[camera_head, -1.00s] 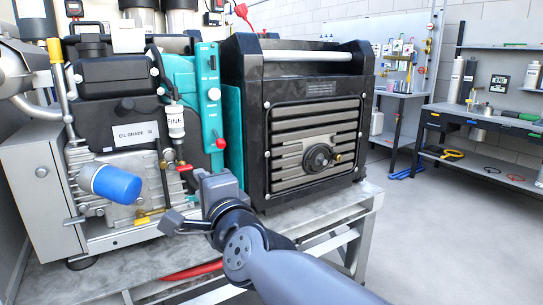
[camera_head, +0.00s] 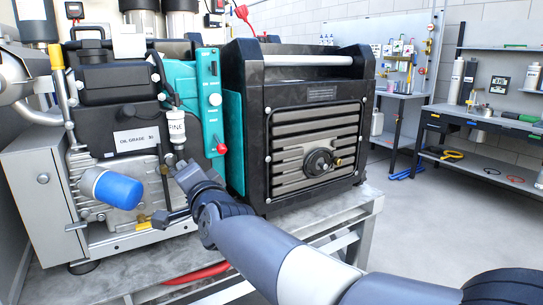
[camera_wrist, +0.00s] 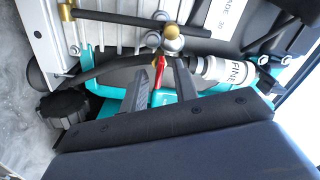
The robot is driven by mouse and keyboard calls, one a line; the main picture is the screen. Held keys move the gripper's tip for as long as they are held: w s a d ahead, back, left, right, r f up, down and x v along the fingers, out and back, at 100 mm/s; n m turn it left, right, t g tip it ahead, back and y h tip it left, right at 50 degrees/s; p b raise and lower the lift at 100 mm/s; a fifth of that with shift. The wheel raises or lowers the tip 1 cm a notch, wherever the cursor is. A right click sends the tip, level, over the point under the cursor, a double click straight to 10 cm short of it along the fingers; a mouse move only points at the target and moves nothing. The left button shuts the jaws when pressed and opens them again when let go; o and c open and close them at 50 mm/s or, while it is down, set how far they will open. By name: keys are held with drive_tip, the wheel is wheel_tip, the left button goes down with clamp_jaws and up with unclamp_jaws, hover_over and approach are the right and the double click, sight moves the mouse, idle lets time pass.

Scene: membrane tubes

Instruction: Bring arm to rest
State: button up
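My gripper (camera_head: 170,193) is in front of the pump machine (camera_head: 110,165), beside its small piping, in the head view. In the wrist view the two dark fingers of my gripper (camera_wrist: 160,78) stand apart. A red valve lever (camera_wrist: 161,72) shows in the gap between them, with brass fittings (camera_wrist: 172,42) just beyond. I cannot tell whether the fingers touch the lever. Nothing is clearly held. The white filter marked FINE (camera_head: 177,127) is above the gripper and also shows in the wrist view (camera_wrist: 228,72).
A black ribbed machine (camera_head: 312,140) stands close to the right of my gripper on the metal bench (camera_head: 345,208). A blue cylinder (camera_head: 119,190) juts out on the left. Open floor (camera_head: 415,220) lies to the right, before another workbench (camera_head: 480,130).

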drive_tip(key=shift+s+a+r+n+p, duration=0.1)
drive_tip(key=shift+n+p, duration=3)
drive_tip(key=shift+p, duration=0.15)
drive_tip(key=shift+a+r+n+p, duration=0.1)
drive_tip(key=shift+n+p, duration=3)
drive_tip(key=shift+p, duration=0.1)
drive_tip(key=shift+f, duration=0.1)
drive_tip(key=shift+d, duration=0.1)
